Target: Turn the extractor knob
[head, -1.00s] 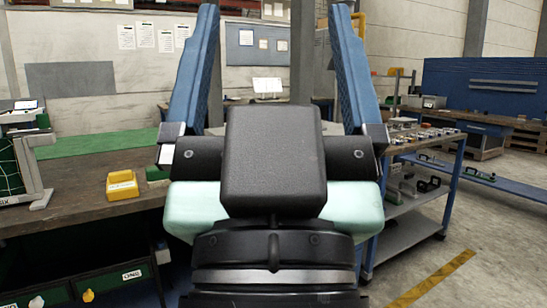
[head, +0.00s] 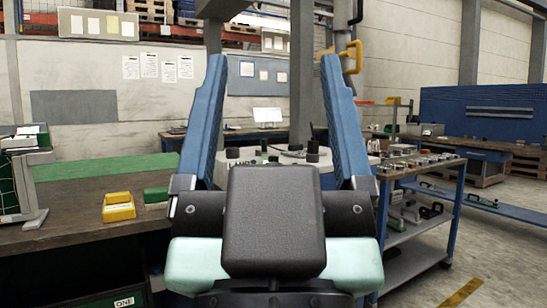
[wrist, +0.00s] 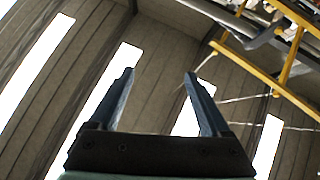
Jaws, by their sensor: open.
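My gripper (head: 273,62) points upward and away in the middle of the head view, with two blue fingers spread apart and nothing between them. It is also open and empty in the wrist view (wrist: 160,74). No part is clearly recognisable as the extractor knob. A grey hanging tube (head: 343,18) with a yellow handle (head: 353,57) is at the upper right of the fingers; a knob on it cannot be made out. A white machine (head: 250,159) with dark knob-like parts (head: 313,146) shows behind the fingers, its lower part hidden by my gripper.
A workbench (head: 90,210) with a yellow box (head: 118,207) stands at the left. A blue-framed shelf cart (head: 455,205) stands at the right. Yellow bars (wrist: 285,65) cross the upper right of the wrist view. The floor at the lower right is clear.

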